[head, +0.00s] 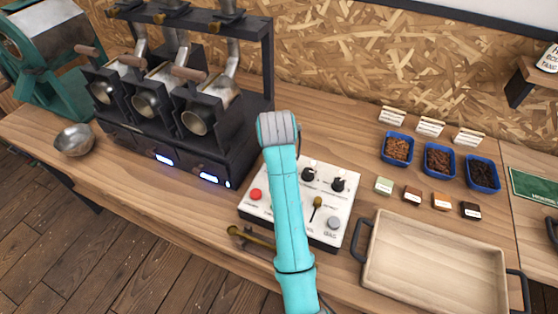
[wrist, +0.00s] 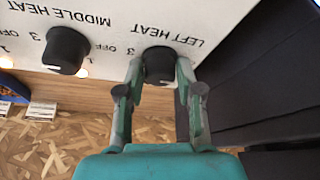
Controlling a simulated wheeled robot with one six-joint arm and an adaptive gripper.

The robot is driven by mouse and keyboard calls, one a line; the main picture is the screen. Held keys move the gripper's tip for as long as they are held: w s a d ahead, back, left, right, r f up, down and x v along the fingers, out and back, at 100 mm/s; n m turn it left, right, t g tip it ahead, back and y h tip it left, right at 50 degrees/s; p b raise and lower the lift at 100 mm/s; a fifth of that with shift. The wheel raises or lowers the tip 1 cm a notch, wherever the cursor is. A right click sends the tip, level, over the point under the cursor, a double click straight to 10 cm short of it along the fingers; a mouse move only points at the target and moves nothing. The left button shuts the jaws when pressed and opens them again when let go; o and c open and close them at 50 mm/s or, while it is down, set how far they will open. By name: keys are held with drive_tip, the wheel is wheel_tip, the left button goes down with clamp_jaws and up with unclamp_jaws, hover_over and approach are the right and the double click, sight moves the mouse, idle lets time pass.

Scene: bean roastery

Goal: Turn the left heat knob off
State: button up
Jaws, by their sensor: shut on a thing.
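The left heat knob (wrist: 158,62) is a small black knob on a white panel, beside its upside-down LEFT HEAT label in the wrist view. My gripper (wrist: 159,74) is shut on it, with one finger on each side. The knob's pointer is not visible, so I cannot tell its setting. An OFF mark and a 3 show on the panel near it. The middle heat knob (wrist: 66,50) stands apart to its left in the wrist view. In the head view my arm hides the left knob and the gripper; the white control panel (head: 345,172) shows around the arm.
Two other black knobs (head: 308,175), a red button (head: 256,194), a lever (head: 318,202) and a grey button (head: 334,222) are on the panel. The dark roaster (head: 235,150) stands close at left. A wooden tray (head: 435,263) and blue bean bowls (head: 439,160) lie right.

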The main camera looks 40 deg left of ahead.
drive_tip(key=shift+f+n, duration=0.1)
drive_tip(key=shift+n, duration=0.3)
drive_tip(key=o, duration=1.2)
drive_tip(key=v, duration=0.7)
drive_tip(key=shift+d+r, duration=0.1)
drive_tip(key=shift+r, duration=0.2)
drive_tip(key=shift+s, duration=0.1)
